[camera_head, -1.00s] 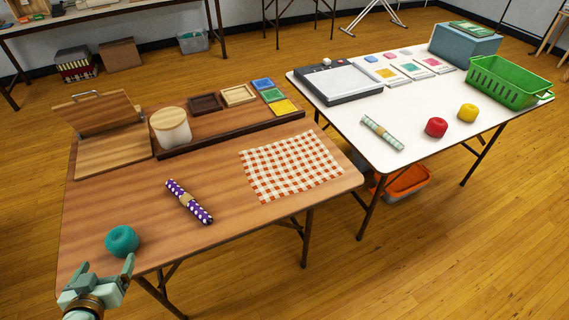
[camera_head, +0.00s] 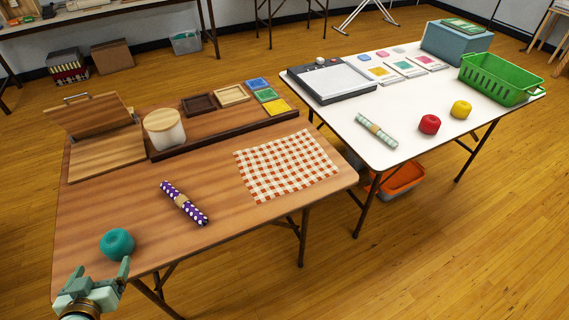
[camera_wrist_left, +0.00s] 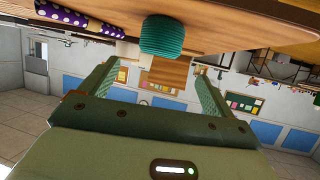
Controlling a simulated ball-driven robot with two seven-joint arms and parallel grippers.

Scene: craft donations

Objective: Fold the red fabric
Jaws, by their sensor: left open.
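The red fabric (camera_head: 287,167) is a red-and-white checked cloth. It lies flat and spread out on the right part of the brown wooden table (camera_head: 130,215), near its right edge. My left gripper (camera_head: 101,277) is at the table's front left corner, far from the fabric. Its two fingers stand apart with nothing between them, as the left wrist view (camera_wrist_left: 150,88) also shows. A teal yarn ball (camera_head: 117,243) sits on the table just beyond it. My right gripper is not in view.
A purple dotted fabric roll (camera_head: 184,203) lies between the yarn ball and the fabric. A white table (camera_head: 345,122) stands to the right, across a gap.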

